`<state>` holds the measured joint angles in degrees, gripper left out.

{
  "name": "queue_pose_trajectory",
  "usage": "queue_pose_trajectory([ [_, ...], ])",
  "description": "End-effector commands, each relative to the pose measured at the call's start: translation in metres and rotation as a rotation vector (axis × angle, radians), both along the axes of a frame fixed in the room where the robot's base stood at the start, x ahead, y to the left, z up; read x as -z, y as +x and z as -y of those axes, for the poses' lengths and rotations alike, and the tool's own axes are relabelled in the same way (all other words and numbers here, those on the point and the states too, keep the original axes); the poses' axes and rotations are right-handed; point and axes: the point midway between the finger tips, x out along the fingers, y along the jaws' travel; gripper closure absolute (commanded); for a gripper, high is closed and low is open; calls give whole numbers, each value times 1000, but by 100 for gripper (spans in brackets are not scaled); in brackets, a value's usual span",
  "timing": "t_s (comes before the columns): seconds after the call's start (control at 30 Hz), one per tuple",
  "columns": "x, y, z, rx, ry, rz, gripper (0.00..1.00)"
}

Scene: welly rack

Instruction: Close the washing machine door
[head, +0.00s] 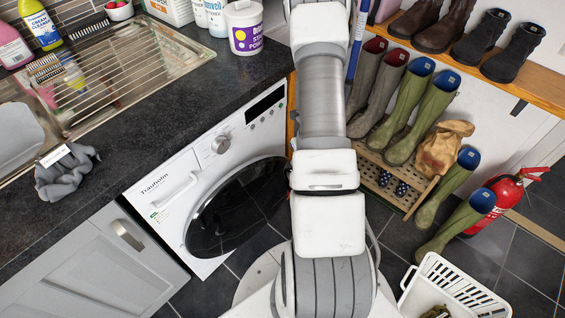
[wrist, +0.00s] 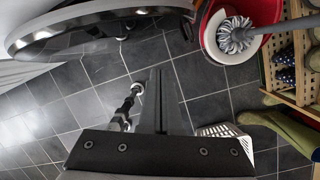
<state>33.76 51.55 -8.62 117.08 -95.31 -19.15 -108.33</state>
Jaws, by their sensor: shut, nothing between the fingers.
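The white washing machine (head: 222,146) stands under the dark worktop in the head view. Its round dark glass door (head: 236,208) appears to stand out from the machine's front, partly open; its right edge meets my arm in the picture. In the wrist view the door (wrist: 95,30) shows at the upper left as a dark disc with a silver rim. My gripper (wrist: 168,75) is in the wrist view, its fingers shut and empty, pointing over the floor, apart from the door and right of it. In the head view my arm hides the gripper.
A red and white bucket with a mop (wrist: 236,38) stands at the upper right of the wrist view. The boot rack (head: 398,185), wellies, red fire extinguisher (head: 500,200) and white basket (head: 455,290) are to the right. Tiled floor is clear beneath my gripper.

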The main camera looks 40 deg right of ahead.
Motion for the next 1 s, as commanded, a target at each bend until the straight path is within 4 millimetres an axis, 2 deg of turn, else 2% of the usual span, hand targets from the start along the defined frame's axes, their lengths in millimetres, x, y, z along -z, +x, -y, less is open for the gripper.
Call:
queue_pose_trajectory([
  [0.03,8,-8,-2,134,62,7,100],
  [0.23,18,-28,-16,740,360,24,100],
  [0.6,9,-45,-26,1787,977,-20,100],
  [0.8,-3,-50,-23,2183,1273,-82,100],
  [1.0,-9,-51,-21,2339,1409,-121,100],
])
